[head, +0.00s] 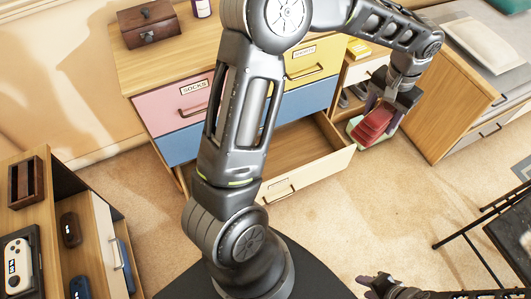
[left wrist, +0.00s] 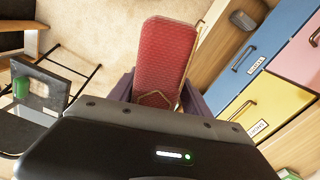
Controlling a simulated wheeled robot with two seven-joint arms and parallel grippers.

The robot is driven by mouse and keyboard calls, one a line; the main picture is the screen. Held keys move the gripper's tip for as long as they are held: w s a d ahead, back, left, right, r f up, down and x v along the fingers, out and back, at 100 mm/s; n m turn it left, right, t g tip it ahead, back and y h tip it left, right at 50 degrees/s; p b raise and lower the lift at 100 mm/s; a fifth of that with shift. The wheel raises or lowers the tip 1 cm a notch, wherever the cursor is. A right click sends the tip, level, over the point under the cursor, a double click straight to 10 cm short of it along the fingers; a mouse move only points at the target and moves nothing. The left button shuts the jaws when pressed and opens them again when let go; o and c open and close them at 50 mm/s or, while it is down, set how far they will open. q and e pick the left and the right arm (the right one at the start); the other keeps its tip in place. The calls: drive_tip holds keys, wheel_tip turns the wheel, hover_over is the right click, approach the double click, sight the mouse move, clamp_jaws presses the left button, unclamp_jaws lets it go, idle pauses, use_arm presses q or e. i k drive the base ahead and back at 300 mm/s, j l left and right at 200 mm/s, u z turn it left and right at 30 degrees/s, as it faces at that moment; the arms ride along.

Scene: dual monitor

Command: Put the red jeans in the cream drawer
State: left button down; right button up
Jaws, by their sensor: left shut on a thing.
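The folded red jeans (head: 374,124) are held in my left gripper (head: 390,97), to the right of the open drawer in the head view. In the left wrist view the red jeans (left wrist: 164,55) stand out between the purple fingers. The cream drawer (head: 311,177) is pulled out at the bottom of the dresser. Its bare wooden inside shows, partly hidden by my left arm. My right gripper (head: 375,284) is at the bottom edge of the head view, low and away from the jeans; its finger opening is unclear.
The dresser has a pink drawer (head: 178,106), a yellow drawer (head: 316,61) and blue drawers (head: 181,145), all closed. A wooden box (head: 150,22) stands on top. A dark metal frame (head: 490,222) stands at right.

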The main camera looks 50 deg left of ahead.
sight(300, 158)
drive_tip(key=i+j, duration=0.7)
